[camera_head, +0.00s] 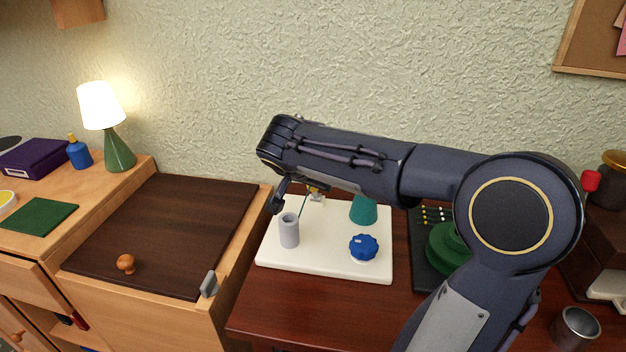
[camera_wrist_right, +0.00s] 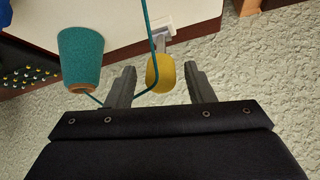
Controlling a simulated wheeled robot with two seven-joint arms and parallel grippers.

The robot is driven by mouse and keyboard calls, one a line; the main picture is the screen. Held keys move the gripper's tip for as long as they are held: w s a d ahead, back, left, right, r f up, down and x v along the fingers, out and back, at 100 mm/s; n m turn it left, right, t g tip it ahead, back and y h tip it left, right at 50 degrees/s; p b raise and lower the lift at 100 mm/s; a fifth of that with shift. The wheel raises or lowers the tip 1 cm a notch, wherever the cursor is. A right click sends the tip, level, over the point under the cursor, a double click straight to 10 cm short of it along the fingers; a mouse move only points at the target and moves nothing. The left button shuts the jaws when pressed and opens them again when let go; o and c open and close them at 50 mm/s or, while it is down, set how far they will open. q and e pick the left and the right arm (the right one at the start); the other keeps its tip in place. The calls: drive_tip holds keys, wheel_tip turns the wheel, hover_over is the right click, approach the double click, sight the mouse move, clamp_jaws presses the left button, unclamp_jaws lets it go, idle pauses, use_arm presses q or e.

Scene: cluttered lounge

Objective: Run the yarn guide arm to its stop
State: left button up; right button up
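A white board (camera_head: 325,265) on the dark red table carries a grey cylinder (camera_head: 289,232), a blue knob (camera_head: 363,247) and a teal cone (camera_head: 363,210). The teal cone also shows in the right wrist view (camera_wrist_right: 82,55). In the head view my right arm hides much of the guide. My left gripper is out of view.
A green stepped round object (camera_head: 443,245) on a black base stands right of the board, partly behind my arm. A metal cup (camera_head: 575,327) is at the front right. A wooden cabinet with a dark top (camera_head: 165,230) and a lit lamp (camera_head: 110,125) are on the left.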

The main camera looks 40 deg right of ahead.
drive_tip(key=p+v, duration=0.1)
drive_tip(key=v, duration=0.7)
drive_tip(key=shift+f, duration=0.15)
idle(0.5)
